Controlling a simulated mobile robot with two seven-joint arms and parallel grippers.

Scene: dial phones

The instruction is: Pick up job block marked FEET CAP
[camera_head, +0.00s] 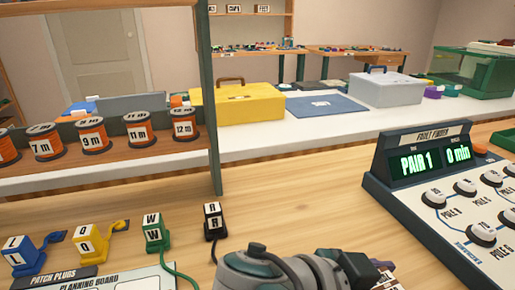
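I do not see a block on which I can read FEET CAP. One grey arm of mine, which I take for the left, enters at the bottom centre and points right. Its dark end, the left gripper (358,268), is at the bottom edge, and its fingers cannot be made out. Just beside it is a small pale and purple piece with dark marks (386,280), mostly cut off by the frame. I cannot tell whether it is held or lies on the table. My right gripper is not in view.
The fault finder (418,161) stands at right, showing PAIR 1 and 0 min. Patch plugs (88,243) and the planning board (120,282) are at lower left. The table centre (300,205) is clear.

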